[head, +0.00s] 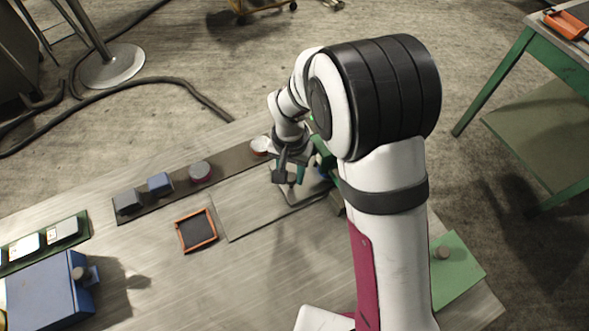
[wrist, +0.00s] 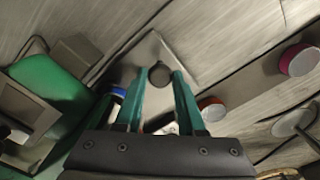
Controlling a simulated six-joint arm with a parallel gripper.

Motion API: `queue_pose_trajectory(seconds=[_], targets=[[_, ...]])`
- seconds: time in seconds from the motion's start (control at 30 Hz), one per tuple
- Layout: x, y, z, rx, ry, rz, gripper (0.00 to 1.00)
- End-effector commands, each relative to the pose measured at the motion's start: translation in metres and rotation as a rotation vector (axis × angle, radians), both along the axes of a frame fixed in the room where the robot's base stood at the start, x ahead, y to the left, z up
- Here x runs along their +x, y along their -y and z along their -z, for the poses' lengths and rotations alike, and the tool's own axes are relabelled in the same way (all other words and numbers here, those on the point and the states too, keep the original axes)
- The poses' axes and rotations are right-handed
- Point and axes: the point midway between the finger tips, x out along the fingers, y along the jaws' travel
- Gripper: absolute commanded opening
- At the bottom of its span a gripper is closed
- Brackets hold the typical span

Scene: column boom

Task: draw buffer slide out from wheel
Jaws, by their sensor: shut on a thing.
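My gripper (head: 289,179) is low over the bench, its teal fingers pointing down at a pale plate (head: 306,193), which looks like the buffer slide. In the wrist view my gripper (wrist: 160,78) is shut on a dark round knob (wrist: 159,70) that stands on the pale slide plate (wrist: 153,47). A green machine body (wrist: 48,82), probably the buffer, is to the left there. In the head view only a part of the green body (head: 324,158) shows beside my arm. I cannot make out the wheel clearly in either view.
An orange-rimmed tray (head: 211,240) and a blue box (head: 45,291) are to the left. A green plate (head: 462,277) is at right.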

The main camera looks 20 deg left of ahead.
Motion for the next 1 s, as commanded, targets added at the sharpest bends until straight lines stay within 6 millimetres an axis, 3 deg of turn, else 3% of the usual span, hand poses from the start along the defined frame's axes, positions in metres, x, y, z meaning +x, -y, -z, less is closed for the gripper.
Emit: queue_pose_trajectory(seconds=[0.4,0.6,0.9,0.93,1.0], targets=[[-0.078,-0.081,-0.001,0.004,0.003,-0.007,0.0],[-0.094,-0.096,-0.001,0.004,0.003,-0.003,0.0],[-0.097,-0.099,-0.001,0.008,0.001,-0.001,0.0],[-0.097,-0.099,-0.001,0.008,0.002,-0.002,0.42],[-0.096,-0.099,-0.001,0.008,0.002,-0.002,0.55]])
